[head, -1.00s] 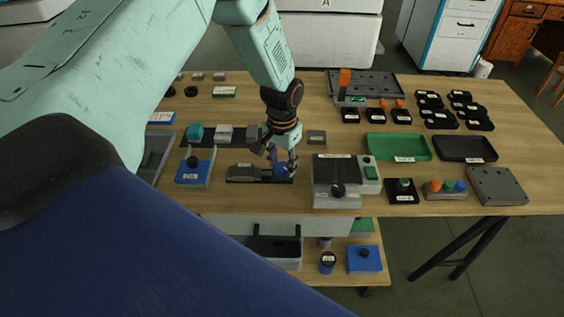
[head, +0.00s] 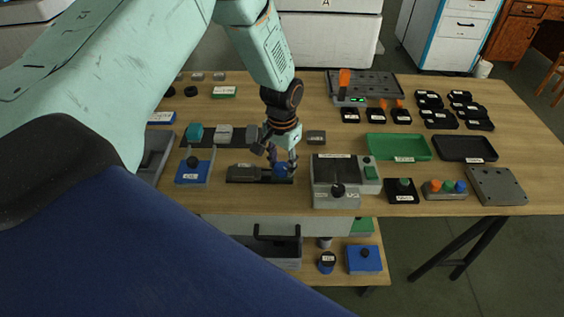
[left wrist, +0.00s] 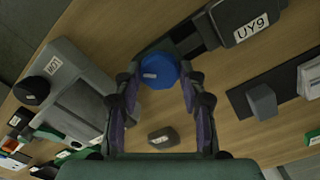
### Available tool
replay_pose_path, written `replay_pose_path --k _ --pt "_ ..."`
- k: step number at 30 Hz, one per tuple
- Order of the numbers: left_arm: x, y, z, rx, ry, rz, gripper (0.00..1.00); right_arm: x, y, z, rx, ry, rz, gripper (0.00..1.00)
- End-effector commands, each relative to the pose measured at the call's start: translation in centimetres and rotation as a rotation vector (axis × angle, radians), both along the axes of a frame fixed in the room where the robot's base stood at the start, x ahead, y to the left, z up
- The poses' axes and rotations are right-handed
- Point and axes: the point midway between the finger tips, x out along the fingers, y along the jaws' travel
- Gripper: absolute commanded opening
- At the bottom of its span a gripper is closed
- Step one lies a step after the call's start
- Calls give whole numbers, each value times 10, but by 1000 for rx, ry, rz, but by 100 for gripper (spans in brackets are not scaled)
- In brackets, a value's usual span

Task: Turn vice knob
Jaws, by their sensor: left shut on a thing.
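The vice (head: 243,171) is a low dark rail with a grey block on it, on the wooden bench near its front edge. In the left wrist view its block (left wrist: 243,22) carries a UY9 label. A blue knob (head: 281,171) with a small pale mark sits at the vice's right end; it also shows in the left wrist view (left wrist: 157,71). My left gripper (left wrist: 160,80) is shut on the knob, one finger on each side. In the head view the fingers (head: 282,164) come down from above and partly hide it. My right gripper is not in view.
A grey machine with a black knob (head: 338,190) stands close right of the vice. A blue block with a black knob (head: 193,172) stands to the left. A small dark block (head: 316,137) lies behind. Green (head: 404,159) and black trays lie farther right.

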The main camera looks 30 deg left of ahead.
Motion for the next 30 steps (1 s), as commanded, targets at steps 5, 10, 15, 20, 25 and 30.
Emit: replay_pose_path --k 5,10,15,20,25,30 --pt "0 0 1 0 1 0 10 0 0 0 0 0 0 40" --pt "0 0 1 0 1 0 10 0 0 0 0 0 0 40" --pt "0 0 1 0 1 0 10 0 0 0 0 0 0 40" --pt "0 0 0 0 1 0 53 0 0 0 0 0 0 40" --pt "0 0 0 0 0 0 64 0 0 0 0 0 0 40" --pt "0 0 0 0 0 0 64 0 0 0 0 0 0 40"
